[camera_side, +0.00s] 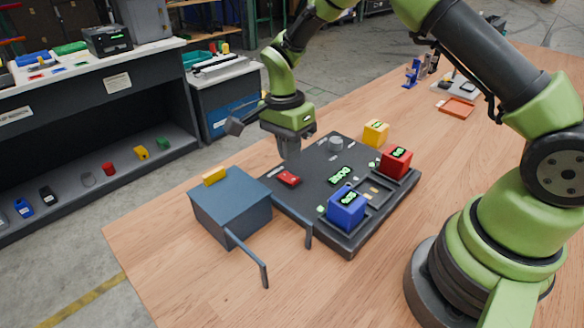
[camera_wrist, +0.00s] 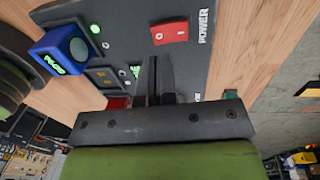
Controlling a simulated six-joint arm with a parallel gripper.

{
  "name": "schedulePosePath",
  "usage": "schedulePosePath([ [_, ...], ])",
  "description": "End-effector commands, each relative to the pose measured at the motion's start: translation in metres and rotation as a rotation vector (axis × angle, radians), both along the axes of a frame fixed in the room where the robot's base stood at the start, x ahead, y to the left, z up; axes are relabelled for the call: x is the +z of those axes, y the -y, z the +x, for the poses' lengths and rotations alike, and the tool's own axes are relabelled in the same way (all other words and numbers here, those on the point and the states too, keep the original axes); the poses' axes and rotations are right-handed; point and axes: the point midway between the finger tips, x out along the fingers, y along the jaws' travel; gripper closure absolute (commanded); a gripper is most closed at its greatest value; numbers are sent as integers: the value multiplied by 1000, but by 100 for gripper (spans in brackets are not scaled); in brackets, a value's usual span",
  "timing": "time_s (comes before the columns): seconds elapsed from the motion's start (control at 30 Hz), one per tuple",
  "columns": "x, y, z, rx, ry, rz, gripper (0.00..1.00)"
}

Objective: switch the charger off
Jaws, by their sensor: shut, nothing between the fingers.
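The charger (camera_side: 318,182) is a flat black panel on the wooden table, with green readouts. Its red rocker switch (camera_side: 289,178) sits near the left edge; it also shows in the wrist view (camera_wrist: 170,32), marked O and I beside the word POWER. I cannot tell which side is pressed down. My gripper (camera_side: 291,163) points down, shut and empty, just above and behind the switch. In the wrist view its fingertips (camera_wrist: 155,60) are apart from the switch in the picture. A blue block (camera_side: 346,208) and a red block (camera_side: 396,162) with lit displays sit on the charger.
A dark blue box (camera_side: 230,206) with a yellow piece (camera_side: 214,176) on top stands left of the charger, with dark bars in front. A grey knob (camera_side: 336,143) rises from the panel near my gripper. A yellow block (camera_side: 376,133) is at the panel's far edge.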

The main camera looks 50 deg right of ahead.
Motion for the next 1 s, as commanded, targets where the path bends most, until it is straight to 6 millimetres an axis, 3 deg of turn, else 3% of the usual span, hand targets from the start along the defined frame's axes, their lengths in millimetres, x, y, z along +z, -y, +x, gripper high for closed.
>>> schedulePosePath([
  [0.1, -22, 0, -4, 0, -5, 0, 100],
  [0.3, -42, 0, -6, 1, -2, -1, 100],
  [1.0, -52, 0, -8, 0, -3, 0, 100],
])
